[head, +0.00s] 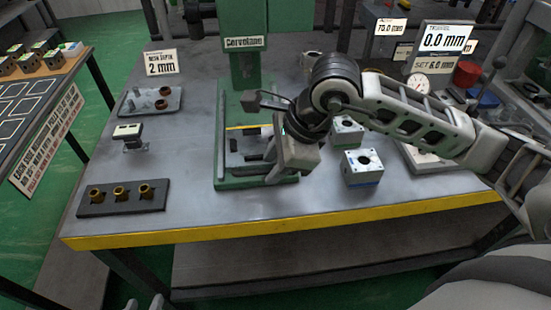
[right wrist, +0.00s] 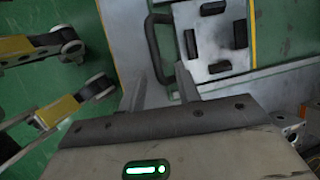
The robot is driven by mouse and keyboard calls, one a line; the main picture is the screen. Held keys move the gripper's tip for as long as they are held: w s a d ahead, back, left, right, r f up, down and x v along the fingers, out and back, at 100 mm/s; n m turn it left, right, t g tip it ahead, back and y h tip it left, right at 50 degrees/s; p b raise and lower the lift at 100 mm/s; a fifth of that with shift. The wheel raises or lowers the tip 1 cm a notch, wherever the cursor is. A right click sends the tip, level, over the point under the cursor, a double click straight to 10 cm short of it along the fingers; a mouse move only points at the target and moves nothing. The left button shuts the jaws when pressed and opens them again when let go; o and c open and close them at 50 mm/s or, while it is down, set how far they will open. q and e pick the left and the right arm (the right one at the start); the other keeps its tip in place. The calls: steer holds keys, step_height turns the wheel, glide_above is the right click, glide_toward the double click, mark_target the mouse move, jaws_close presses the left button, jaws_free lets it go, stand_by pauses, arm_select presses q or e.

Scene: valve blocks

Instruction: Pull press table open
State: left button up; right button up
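The press table is a light grey plate with dark stops (head: 237,160) on the green base of the press (head: 245,70). It also shows in the right wrist view (right wrist: 207,47), with a dark loop handle (right wrist: 152,45) on its edge.
Metal blocks (head: 362,168) stand right of the press, close to my right arm. A rack of brass bushings (head: 122,197), a small stand (head: 128,132) and a parts tray (head: 155,100) lie to the left. The bench's front strip is clear.

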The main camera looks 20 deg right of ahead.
steer(key=v, duration=1.6)
steer(key=shift+a, duration=0.1)
